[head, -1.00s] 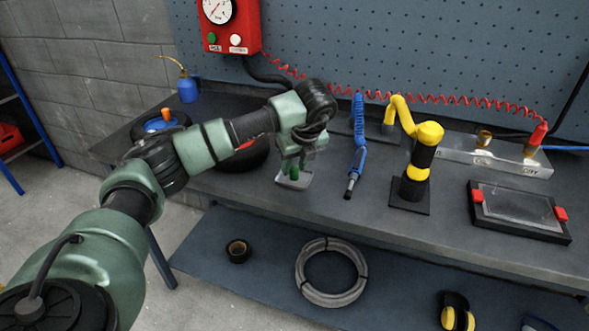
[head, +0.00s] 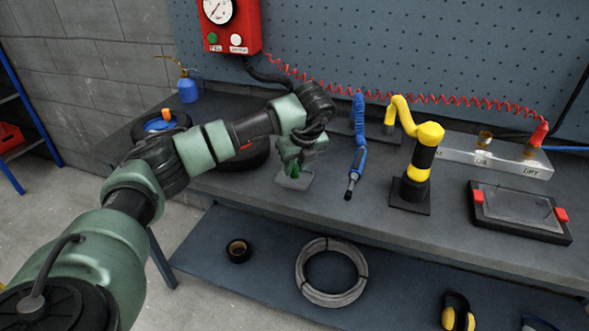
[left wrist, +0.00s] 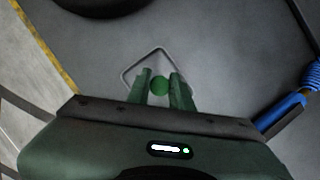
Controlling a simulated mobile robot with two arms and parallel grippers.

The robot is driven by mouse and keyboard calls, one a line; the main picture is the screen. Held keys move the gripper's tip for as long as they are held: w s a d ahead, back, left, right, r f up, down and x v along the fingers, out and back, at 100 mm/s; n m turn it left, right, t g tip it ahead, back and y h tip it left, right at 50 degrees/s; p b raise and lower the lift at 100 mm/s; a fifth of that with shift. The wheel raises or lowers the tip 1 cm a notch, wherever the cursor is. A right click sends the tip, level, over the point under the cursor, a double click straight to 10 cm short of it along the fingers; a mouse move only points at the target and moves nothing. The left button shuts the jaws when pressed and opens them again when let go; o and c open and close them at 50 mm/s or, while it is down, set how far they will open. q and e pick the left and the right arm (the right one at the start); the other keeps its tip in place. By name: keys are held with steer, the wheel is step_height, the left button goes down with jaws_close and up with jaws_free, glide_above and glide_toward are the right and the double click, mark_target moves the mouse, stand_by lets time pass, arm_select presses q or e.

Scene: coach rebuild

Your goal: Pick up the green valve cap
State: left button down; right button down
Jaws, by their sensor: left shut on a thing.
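The green valve cap (left wrist: 159,85) is a small round green piece between the two green fingers of my left gripper (left wrist: 161,88). My left gripper is shut on it. In the head view my left gripper (head: 292,168) is over a small grey square tray (head: 302,181) on the bench; there the cap is hard to tell from the green fingers. The tray's raised rim also shows in the left wrist view (left wrist: 128,74), just beyond the fingertips. My right gripper is in no view.
A blue coiled tool (head: 359,150) lies just right of the gripper, with a black and yellow stand (head: 420,165) beyond it. A dark tyre (head: 250,155) is behind the forearm. A metal manifold (head: 460,151) and framed black tray (head: 490,225) are at right.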

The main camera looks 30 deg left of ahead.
arm_select(q)
step_height(320, 180, up, 19)
step_height(320, 180, up, 5)
steer(key=p, duration=0.4)
glide_above(295, 165)
steer(key=shift+s+f, duration=0.1)
steer(key=shift+a+f, duration=0.1)
stand_by(0.4)
